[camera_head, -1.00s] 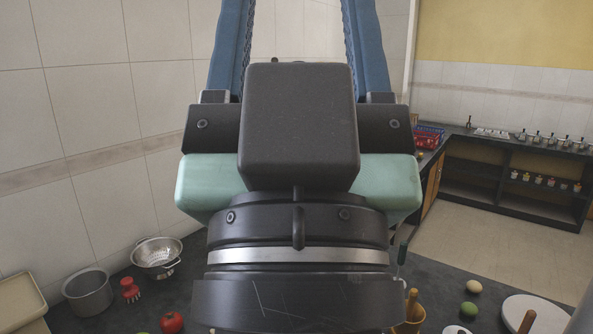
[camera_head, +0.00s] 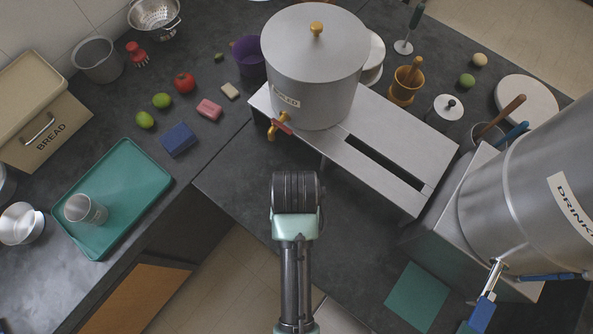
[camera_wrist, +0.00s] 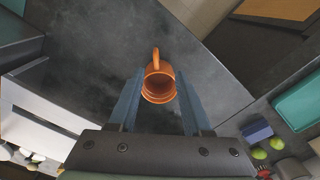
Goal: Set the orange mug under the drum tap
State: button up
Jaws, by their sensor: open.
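The orange mug (camera_wrist: 158,88) stands on the dark counter in the wrist view, its handle at the top of the picture. My gripper (camera_wrist: 160,78) is open, with a blue finger on each side of the mug and narrow gaps; I cannot tell how far above or around it they are. The head view hides the mug and my fingertips behind my arm. A large steel drum (camera_head: 535,205) marked "DRINKI…" is at the right, with a blue-handled steel tap (camera_head: 490,280). A smaller steel canister (camera_head: 312,80) has a brass tap (camera_head: 277,128) with a red handle.
The canister stands on a slotted steel stand (camera_head: 395,140). A green square mat (camera_head: 417,297) lies on the counter at lower right. A green tray (camera_head: 112,190) holds a clear glass (camera_head: 84,209). A blue block (camera_head: 178,139) and fruit lie left of the canister.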

jog(key=f, duration=0.6)
jog(key=shift+s+f, duration=0.25)
jog(key=shift+f, duration=0.15)
jog(key=shift+w+d+f+p, duration=0.1)
jog(key=shift+d+f, duration=0.05)
jog(key=shift+f, duration=0.9)
jog(key=shift+w+d+f+p, duration=0.1)
jog(key=shift+f, duration=0.9)
jog(key=shift+w+d+f+p, duration=0.1)
jog(key=shift+d+f, duration=0.05)
jog(key=shift+f, duration=0.9)
grip_shut()
